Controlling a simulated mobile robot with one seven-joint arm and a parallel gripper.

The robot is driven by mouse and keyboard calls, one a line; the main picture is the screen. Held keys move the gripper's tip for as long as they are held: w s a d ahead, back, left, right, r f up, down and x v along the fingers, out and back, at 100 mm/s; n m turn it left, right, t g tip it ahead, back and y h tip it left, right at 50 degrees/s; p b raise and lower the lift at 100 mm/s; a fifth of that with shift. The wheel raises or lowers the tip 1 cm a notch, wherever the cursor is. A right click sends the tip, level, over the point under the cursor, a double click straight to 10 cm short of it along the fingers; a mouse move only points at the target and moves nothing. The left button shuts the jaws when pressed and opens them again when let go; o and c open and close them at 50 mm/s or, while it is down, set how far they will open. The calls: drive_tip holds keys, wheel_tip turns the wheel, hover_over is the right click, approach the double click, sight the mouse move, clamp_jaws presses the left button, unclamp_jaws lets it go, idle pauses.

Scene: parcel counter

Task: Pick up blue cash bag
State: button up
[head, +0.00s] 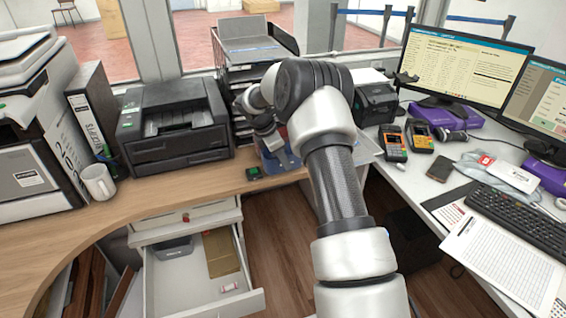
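A blue item (287,160), which looks like the blue cash bag, lies at the back of the counter, in front of the black tray rack. My arm hides much of it, so its full shape does not show. My gripper (271,144) is over or against it, pointing down. The fingertips are small and partly covered, so I cannot tell whether they are open or closed, or whether they touch the bag.
A black printer (172,125) stands left of my gripper, and the tray rack (243,75) stands behind. Card terminals (392,143) and a monitor (463,65) are at right. An open drawer (200,275) juts out below the wooden counter (205,178).

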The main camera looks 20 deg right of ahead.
drive_tip(key=shift+x, duration=1.25)
clamp_jaws()
